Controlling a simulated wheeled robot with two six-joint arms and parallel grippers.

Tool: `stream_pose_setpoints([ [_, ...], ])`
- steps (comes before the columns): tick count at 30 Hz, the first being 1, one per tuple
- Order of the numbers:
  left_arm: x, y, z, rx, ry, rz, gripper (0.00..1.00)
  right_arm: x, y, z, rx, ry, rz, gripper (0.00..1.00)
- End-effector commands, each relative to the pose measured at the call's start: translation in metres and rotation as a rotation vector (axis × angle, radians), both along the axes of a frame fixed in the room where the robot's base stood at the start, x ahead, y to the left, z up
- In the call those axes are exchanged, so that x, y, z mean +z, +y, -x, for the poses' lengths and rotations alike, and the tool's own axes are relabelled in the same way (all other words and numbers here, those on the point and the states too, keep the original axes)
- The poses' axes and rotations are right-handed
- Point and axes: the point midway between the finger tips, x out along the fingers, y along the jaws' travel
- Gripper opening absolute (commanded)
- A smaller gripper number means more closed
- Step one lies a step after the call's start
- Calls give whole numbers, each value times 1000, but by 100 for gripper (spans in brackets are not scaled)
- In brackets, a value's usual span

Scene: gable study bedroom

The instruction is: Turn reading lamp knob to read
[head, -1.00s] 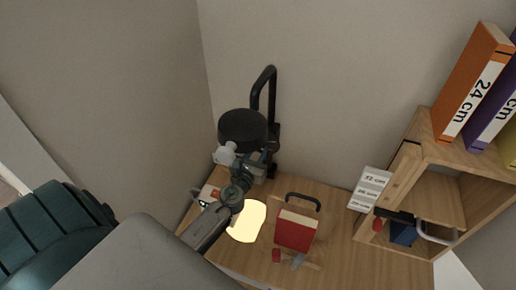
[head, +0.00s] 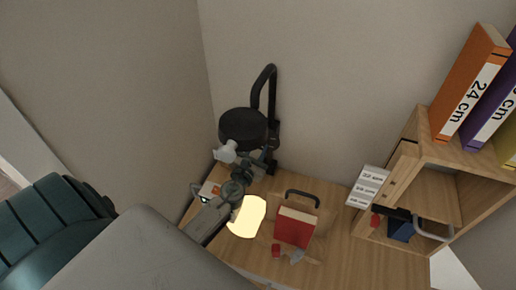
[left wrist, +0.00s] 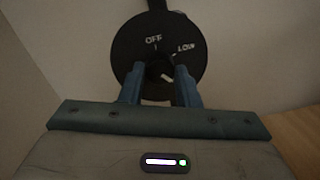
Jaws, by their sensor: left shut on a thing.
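The reading lamp has a black round shade (head: 243,127) on a bent black arm at the back left of the desk. Its black round dial (left wrist: 130,47) fills the upper middle of the left wrist view, with OFF at the top and LOW at the upper right. No READ label shows; my fingers hide the dial's lower sides. My left gripper (left wrist: 160,74) is shut on the small black knob (left wrist: 155,69) at the dial's centre, one finger on each side. A short white mark shows between the fingertips. In the head view the knob is hidden behind my gripper. My right gripper is not in view.
A bright yellowish patch (head: 246,217) lies on the wooden desk (head: 345,250) beside my left arm. A red book-like thing (head: 294,228) stands right of it. A wooden shelf (head: 433,151) with binders is at the right. A teal chair (head: 60,230) is at the left.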

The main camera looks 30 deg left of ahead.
Motion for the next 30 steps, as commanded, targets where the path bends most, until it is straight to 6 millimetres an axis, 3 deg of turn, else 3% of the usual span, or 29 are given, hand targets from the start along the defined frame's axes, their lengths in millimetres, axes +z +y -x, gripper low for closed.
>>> stream_pose_setpoints([
  [1,-1,0,0,0,2,-1,7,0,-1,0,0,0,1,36],
  [2,-1,0,0,0,2,-1,31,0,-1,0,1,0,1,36],
  [5,-1,0,0,-1,1,-1,51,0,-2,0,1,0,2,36],
  [17,-1,-2,8,-1,0,0,51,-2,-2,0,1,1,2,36],
  [30,-6,-16,84,-2,2,0,51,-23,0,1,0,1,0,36],
])
